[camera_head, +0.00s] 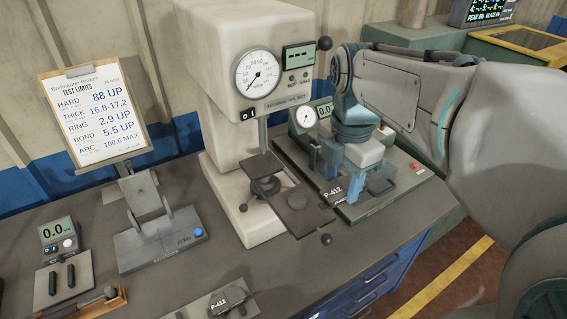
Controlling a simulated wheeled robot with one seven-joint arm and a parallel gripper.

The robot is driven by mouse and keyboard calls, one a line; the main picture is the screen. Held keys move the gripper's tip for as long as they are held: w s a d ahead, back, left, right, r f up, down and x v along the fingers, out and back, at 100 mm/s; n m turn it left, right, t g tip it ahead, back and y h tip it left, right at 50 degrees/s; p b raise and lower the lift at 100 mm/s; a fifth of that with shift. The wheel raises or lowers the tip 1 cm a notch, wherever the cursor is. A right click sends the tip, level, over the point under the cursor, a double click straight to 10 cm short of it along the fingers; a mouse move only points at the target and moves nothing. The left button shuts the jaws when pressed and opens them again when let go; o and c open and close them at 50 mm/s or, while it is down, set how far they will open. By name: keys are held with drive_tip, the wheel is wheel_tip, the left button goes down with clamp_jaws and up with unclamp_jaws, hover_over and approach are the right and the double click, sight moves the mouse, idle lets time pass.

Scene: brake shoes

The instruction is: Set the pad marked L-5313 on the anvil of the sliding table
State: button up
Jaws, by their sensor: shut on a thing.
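My gripper (350,177), with blue fingers, points down over the green-based gauge at the back right. It is shut on a dark pad (334,193) whose label reads P-412; the fingers and wrist hide part of it. I cannot tell whether the pad touches what is below. The dark sliding table (312,217) sticks out in front of the cream dial press, with a round dark spot on its top that may be the anvil; nothing rests on it. Another pad (229,300) marked P-412 lies at the front edge of the bench. No label reading L-5313 shows.
The cream press (222,110) stands left of my gripper, with a black knob (327,239) near the sliding table. The green-based gauge (415,177) is under my arm. A grey fixture (160,240), a limits clipboard (96,110) and a small meter (58,235) stand left.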

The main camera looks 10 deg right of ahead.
drive_tip(key=p, duration=0.2)
hover_over(297, 199)
wheel_tip(297, 199, down, 6)
drive_tip(key=shift+f, duration=2.3)
drive_tip(key=shift+f, duration=0.2)
drive_tip(key=o, duration=1.2)
drive_tip(key=shift+c, duration=0.2)
wheel_tip(297, 199, up, 11)
drive_tip(key=s+f+m+t, duration=0.1)
drive_tip(key=s+f+m, duration=0.1)
drive_tip(key=s+m, duration=0.5)
drive_tip(key=s+f+m+t, duration=0.2)
drive_tip(key=s+m, duration=0.5)
drive_tip(key=m, duration=0.7)
drive_tip(key=shift+s+f+m, duration=0.25)
drive_tip(key=shift+f+m, duration=0.05)
drive_tip(key=shift+f, duration=0.1)
